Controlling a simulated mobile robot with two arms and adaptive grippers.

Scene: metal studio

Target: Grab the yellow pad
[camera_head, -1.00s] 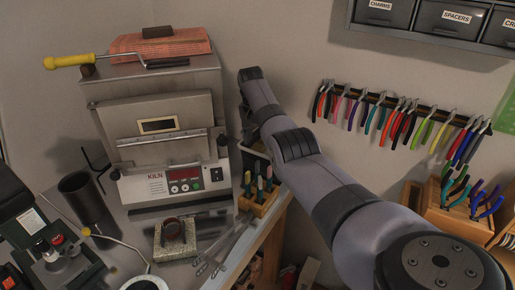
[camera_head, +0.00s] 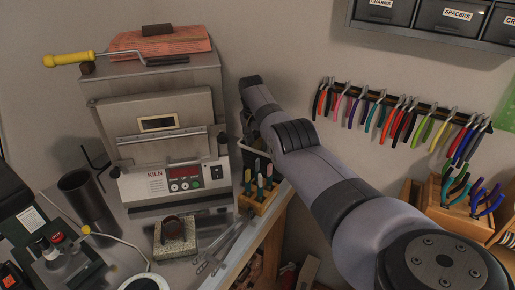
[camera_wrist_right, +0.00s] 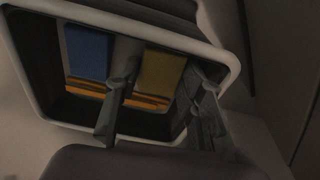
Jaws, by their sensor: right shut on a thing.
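The yellow pad (camera_wrist_right: 162,72) shows in the right wrist view, inside a light-rimmed, dark-walled container (camera_wrist_right: 226,62). A blue pad (camera_wrist_right: 88,52) lies to its left. My right gripper (camera_wrist_right: 165,88) reaches in with one finger on either side of the yellow pad and is shut on it. The view is dim, and the exact contact between fingers and pad is hard to see. My left gripper is not in view.
A kiln (camera_head: 170,180) stands on the metal bench, left of my right arm. A wooden tool holder (camera_head: 262,203) sits at the bench's right edge, close to the arm. Pliers hang on a wall rack (camera_head: 420,107); labelled bins (camera_head: 450,17) are above.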

